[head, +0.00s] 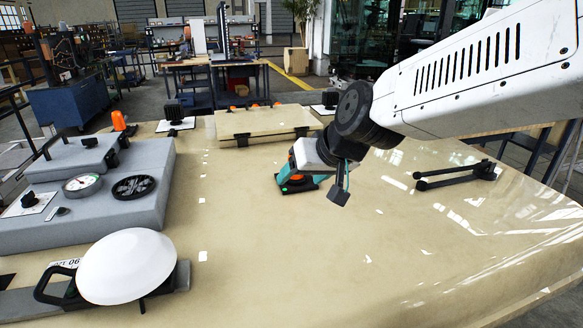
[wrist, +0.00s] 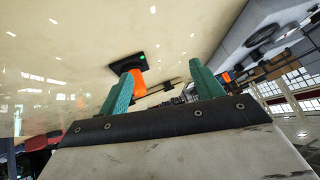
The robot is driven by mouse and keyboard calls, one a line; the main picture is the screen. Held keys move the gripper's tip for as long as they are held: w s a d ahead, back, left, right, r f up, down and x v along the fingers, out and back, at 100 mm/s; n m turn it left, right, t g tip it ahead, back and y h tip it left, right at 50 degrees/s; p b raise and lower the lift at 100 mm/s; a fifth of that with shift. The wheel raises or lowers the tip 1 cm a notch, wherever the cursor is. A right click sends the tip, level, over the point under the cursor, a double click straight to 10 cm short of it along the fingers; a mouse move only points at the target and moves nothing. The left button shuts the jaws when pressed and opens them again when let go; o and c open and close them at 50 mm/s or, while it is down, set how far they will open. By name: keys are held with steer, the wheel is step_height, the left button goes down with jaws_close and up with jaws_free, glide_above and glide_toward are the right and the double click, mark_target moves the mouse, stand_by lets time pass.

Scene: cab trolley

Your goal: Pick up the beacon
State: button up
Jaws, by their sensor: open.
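The beacon (head: 292,155) is orange and stands on a black base with a small green light on the tabletop. In the head view my gripper partly hides it. My gripper (head: 311,182) is open, with teal fingers close to the beacon. In the wrist view the beacon (wrist: 139,83) shows between the two fingers, nearer the left finger and partly behind it. The gripper (wrist: 168,71) holds nothing. I cannot tell whether a finger touches the beacon.
A grey console (head: 90,200) with a gauge and a black handwheel stands at the left. A white dome (head: 127,265) is at the front left. A raised beige panel (head: 262,123) lies behind the beacon. A black forked part (head: 455,174) lies at the right. The middle table is clear.

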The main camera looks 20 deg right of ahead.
steer(key=w+f+m+t+h, duration=0.1)
steer(key=w+f+h, duration=0.1)
steer(key=w, duration=0.4)
steer(key=w+d+f+m+t+h, duration=0.1)
steer(key=w+f+m+t+h, duration=0.1)
steer(key=w, duration=0.3)
steer(key=w+d+f+m+t+h, duration=0.1)
steer(key=w+f+h, duration=0.1)
steer(key=w, duration=0.4)
steer(key=shift+w+d+f+t+h, duration=0.1)
steer(key=shift+w+t+h, duration=0.25)
steer(key=shift+h, duration=0.35)
steer(key=shift+w+d+f+m+h, duration=0.35)
steer(key=shift+d+m+h, duration=0.05)
steer(key=shift+d, duration=0.1)
steer(key=x, duration=0.7)
steer(key=shift+w+d+r, duration=0.2)
steer(key=shift+d+r, duration=0.05)
steer(key=shift+r, duration=0.1)
steer(key=shift+c, duration=0.4)
steer(key=c, duration=1.1)
steer(key=shift+r, duration=0.1)
